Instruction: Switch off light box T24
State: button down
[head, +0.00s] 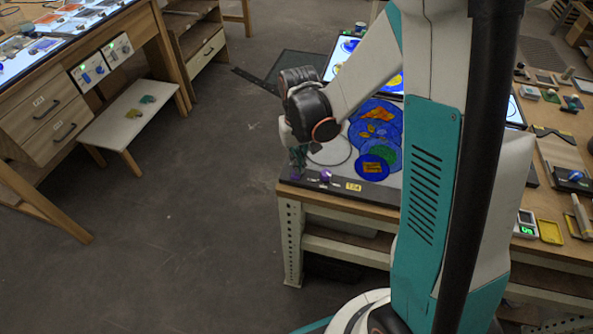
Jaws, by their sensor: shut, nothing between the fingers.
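Light box T24 (394,181) lies on the right bench. Its yellow label (354,187) is on the dark front edge. A purple-blue knob (326,175) sits on that edge, left of the label. Blue, green and orange round glass pieces (377,128) lie on its pale top. My gripper (298,170) points down at the box's front left corner, left of the knob. It is shut and empty. My wrist and arm hide part of the box. I cannot tell whether the fingertips touch the edge or something small and purple there.
A second bench with a lit panel and two switch boxes (101,62) stands at the left. A low white stool (122,113) with small glass pieces is beside it. Tools and a scale (526,225) lie at the right. The floor (185,215) between the benches is clear.

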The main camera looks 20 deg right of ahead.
jog(key=shift+r+p, duration=2.1)
jog(key=shift+r, duration=1.25)
jog(key=s+r+n+t+b, duration=0.1)
jog(key=s+r+t+b, duration=0.3)
jog(key=s+r, duration=0.9)
jog(key=s+t, duration=0.2)
jog(key=t, duration=0.1)
jog(key=shift+r, duration=0.4)
